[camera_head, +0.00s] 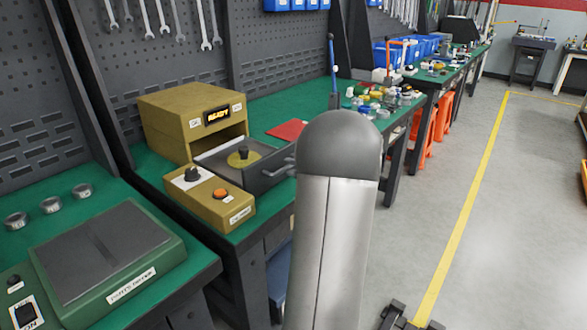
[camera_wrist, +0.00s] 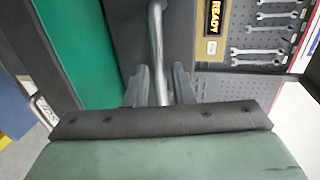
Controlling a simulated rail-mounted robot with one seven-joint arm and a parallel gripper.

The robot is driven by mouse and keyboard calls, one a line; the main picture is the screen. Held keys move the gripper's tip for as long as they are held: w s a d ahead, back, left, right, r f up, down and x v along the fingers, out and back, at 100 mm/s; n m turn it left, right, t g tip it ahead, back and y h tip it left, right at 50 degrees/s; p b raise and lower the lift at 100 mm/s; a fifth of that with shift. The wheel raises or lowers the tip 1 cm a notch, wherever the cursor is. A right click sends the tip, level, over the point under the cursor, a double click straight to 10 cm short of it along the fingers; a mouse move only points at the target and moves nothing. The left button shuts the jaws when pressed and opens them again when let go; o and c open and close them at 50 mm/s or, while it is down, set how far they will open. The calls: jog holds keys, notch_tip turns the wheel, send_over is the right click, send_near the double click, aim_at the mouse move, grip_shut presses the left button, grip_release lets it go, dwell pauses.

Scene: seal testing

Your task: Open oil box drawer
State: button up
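The oil box (camera_head: 195,115) is a yellow-tan box with a lit READY display on the green bench. Its grey drawer (camera_head: 270,168) stands pulled out to the right, holding a round yellow piece with a black knob. The drawer handle (camera_head: 283,168) shows partly at the drawer's front. My arm covers my gripper in the head view. In the wrist view my gripper (camera_wrist: 160,88) has one finger on each side of the metal handle bar (camera_wrist: 158,50), close against it. The box's READY label (camera_wrist: 214,18) shows at the top.
A tan control unit (camera_head: 210,195) with a black knob and an orange button sits in front of the oil box. A green test device (camera_head: 105,255) is at left. A red flat piece (camera_head: 287,130) and several small parts lie farther along the bench. The floor at right is largely clear.

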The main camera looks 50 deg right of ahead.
jog(key=shift+o, duration=0.5)
jog(key=v, duration=1.7)
jog(key=shift+s, duration=0.25)
jog(key=w+a+r+n+g+y+p, duration=0.1)
jog(key=w+a+n+g+y+p, duration=0.15)
jog(key=a, duration=0.65)
jog(key=w+a+r+n+g+y+p, duration=0.1)
jog(key=w+a+n+g+y+p, duration=0.2)
jog(key=a, duration=0.7)
jog(key=w+a+r+n+g+y+p, duration=0.1)
jog(key=w+a+n+g+y+p, duration=0.25)
jog(key=a, duration=0.55)
jog(key=s+a+r+n+g+h+p, duration=0.1)
jog(key=s+a+n+g+h+p, duration=0.2)
jog(key=a, duration=0.5)
jog(key=s+a+r+n+g+h+p, duration=0.1)
jog(key=s+a+n+g+h+p, duration=0.2)
jog(key=a, duration=0.6)
jog(key=s+n+h+p, duration=0.2)
jog(key=s+n+h, duration=0.1)
jog(key=shift+a, duration=0.2)
